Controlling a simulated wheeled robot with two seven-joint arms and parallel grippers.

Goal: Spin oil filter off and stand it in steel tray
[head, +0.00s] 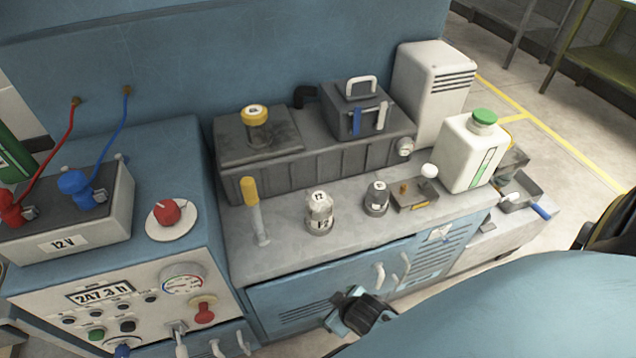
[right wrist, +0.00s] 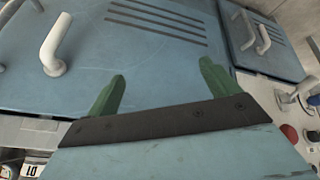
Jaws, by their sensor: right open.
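Two short canisters stand upright on the grey bench top in the head view: a pale one with a dark-marked label (head: 319,213) and a smaller dark grey one with a white label (head: 376,198). I cannot tell for sure which is the oil filter. A shallow grey metal tray (head: 532,184) lies at the far right, beyond the white jug. My right gripper (head: 352,314) is low in front of the blue cabinet. In the right wrist view its green fingers (right wrist: 160,78) are apart and empty, facing the cabinet front. My left gripper is not in view.
A yellow-handled tool (head: 252,205) stands at the bench's left. A small block with brass fittings (head: 415,195) and a white jug with green cap (head: 470,150) stand right. A ribbed grey tank (head: 310,160) fills the back. Cabinet handles (head: 380,275) stick out in front.

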